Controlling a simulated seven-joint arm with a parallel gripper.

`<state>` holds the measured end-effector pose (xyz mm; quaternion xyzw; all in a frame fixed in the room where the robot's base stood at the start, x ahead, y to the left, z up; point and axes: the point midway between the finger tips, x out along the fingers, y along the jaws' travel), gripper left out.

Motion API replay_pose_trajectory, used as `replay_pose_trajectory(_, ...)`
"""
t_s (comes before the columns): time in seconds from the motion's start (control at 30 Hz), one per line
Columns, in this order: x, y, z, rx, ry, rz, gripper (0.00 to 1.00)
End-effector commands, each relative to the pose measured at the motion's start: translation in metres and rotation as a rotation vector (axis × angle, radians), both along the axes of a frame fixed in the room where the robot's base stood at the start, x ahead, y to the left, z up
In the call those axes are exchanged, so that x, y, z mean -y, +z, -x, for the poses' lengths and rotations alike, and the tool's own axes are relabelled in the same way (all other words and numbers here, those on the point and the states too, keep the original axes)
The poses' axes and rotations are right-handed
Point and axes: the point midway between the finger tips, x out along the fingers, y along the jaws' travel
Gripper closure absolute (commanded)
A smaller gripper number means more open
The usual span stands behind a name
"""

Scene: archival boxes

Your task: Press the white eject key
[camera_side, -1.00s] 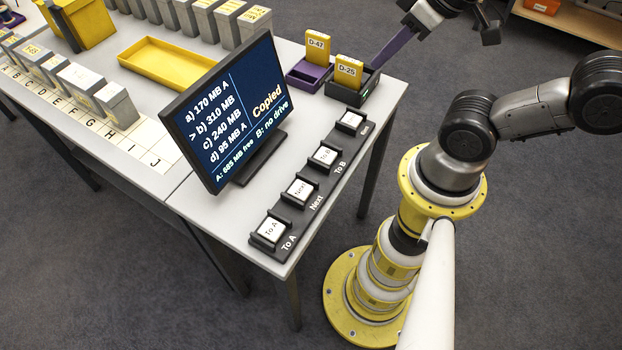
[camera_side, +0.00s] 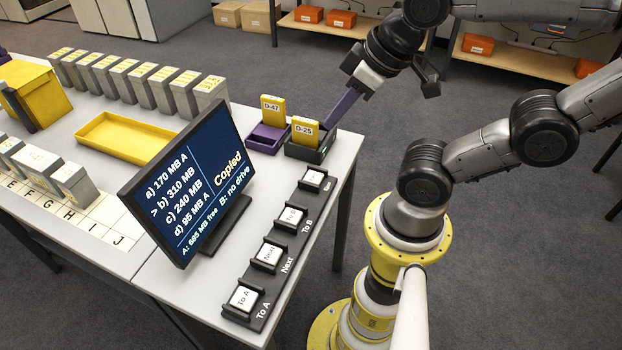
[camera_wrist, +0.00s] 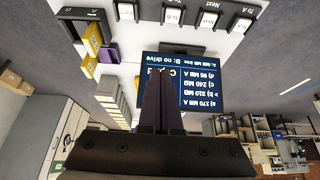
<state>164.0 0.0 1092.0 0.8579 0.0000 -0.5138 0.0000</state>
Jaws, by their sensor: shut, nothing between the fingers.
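My gripper (camera_side: 331,122) has its purple fingers shut and empty. In the side view their tips are just above and behind the black drive (camera_side: 326,146), which holds the yellow cartridge D-25 (camera_side: 305,131). I cannot tell whether they touch it. The drive shows a small green light; I cannot make out a white eject key on it. The wrist view shows the fingers (camera_wrist: 160,103) in front of the screen, with the drive (camera_wrist: 76,13) at top left. A strip of white keys stands beside the screen, including To A (camera_side: 243,297) and To B (camera_side: 291,216).
The screen (camera_side: 190,190) reads "Copied" and "B: no drive". A purple holder (camera_side: 258,141) carries cartridge D-47 (camera_side: 272,109) left of the drive. A yellow tray (camera_side: 120,135) and several grey boxes (camera_side: 180,92) stand farther left.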

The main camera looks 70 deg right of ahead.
Motion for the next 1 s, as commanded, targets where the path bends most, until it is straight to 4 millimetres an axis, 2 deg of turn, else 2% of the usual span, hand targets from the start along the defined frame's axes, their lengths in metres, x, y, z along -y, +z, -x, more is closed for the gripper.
replay_pose_trajectory(0.43,0.000,0.000,0.000,0.000,-0.004,-0.002,1.00)
replay_pose_trajectory(0.57,0.000,0.000,0.000,0.002,-0.055,-0.029,1.00)
replay_pose_trajectory(0.77,0.001,0.008,-0.011,0.013,-0.296,-0.159,1.00)
replay_pose_trajectory(0.87,0.005,0.006,-0.025,-0.017,-0.483,-0.238,1.00)
replay_pose_trajectory(1.0,0.020,-0.005,-0.049,-0.083,-0.783,-0.332,1.00)
